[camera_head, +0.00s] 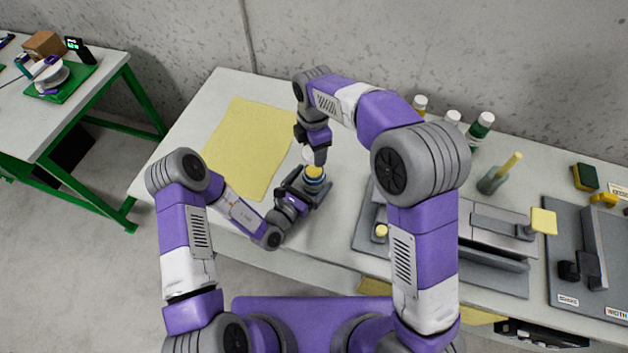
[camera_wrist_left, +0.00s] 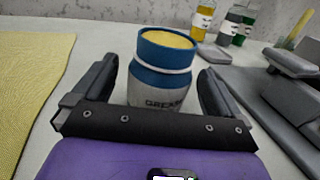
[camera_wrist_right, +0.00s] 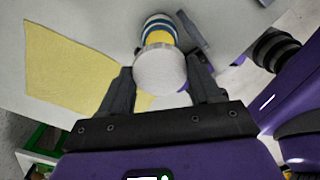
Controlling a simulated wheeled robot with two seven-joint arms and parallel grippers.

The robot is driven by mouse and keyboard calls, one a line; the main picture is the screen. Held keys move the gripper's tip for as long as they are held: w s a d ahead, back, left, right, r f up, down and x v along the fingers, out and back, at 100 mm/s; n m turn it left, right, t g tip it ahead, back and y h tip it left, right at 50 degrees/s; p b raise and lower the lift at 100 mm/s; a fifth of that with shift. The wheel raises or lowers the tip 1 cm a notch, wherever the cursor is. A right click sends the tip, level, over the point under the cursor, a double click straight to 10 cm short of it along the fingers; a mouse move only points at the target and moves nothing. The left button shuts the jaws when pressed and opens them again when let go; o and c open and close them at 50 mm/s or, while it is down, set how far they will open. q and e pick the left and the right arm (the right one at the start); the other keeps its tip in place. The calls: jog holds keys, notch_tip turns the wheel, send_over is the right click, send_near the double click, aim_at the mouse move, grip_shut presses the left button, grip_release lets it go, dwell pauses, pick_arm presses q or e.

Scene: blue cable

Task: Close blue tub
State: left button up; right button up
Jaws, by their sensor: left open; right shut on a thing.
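The blue tub (camera_wrist_left: 160,85), with a pale band and the letters "GREAS" showing, stands upright and open with yellow contents at the top. It also shows in the head view (camera_head: 314,181). My left gripper (camera_head: 308,188) is open, low at the table, with its fingers on either side of the tub; contact is not clear. My right gripper (camera_head: 317,153) is shut on a round white lid (camera_wrist_right: 160,70), held just above the tub. In the right wrist view the tub (camera_wrist_right: 159,24) shows partly behind the lid.
A yellow mat (camera_head: 247,145) lies left of the tub. Several bottles (camera_head: 481,126) stand at the back. A grey fixture (camera_head: 490,245) with a small yellow knob (camera_head: 381,231) is to the right. A glass with a yellow-handled tool (camera_head: 495,178) stands behind it.

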pick_arm(q)
jog(key=shift+x, duration=1.7)
jog(key=shift+c, duration=0.5)
jog(key=c, duration=1.4)
pick_arm(e)
send_over(314, 170)
jog(key=shift+f, duration=2.5)
